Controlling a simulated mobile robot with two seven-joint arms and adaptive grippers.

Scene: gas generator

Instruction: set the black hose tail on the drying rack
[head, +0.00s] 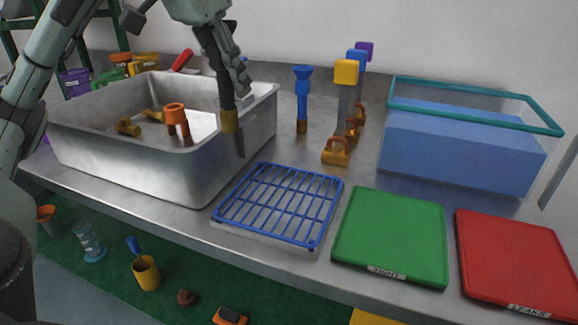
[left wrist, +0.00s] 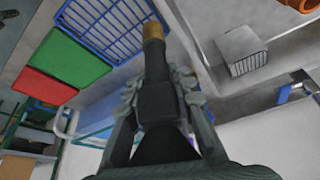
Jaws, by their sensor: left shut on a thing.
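My left gripper (head: 226,82) hangs over the right wall of the steel sink and is shut on the black hose tail (head: 227,102). The hose tail points down, with its brass-coloured end lowest. In the left wrist view, the hose tail (left wrist: 156,75) lies between the fingers of the left gripper (left wrist: 157,98), its brass end away from the palm. The drying rack (head: 265,232), a blue grid on a pale tray, is empty on the counter, right of the sink. It also shows in the left wrist view (left wrist: 88,45). My right gripper is out of view.
The steel sink (head: 130,177) holds an orange fitting (head: 175,116) and brass parts. A green tray (head: 392,235) and a red tray (head: 515,258) lie right of the rack. Several objects lie on the green floor.

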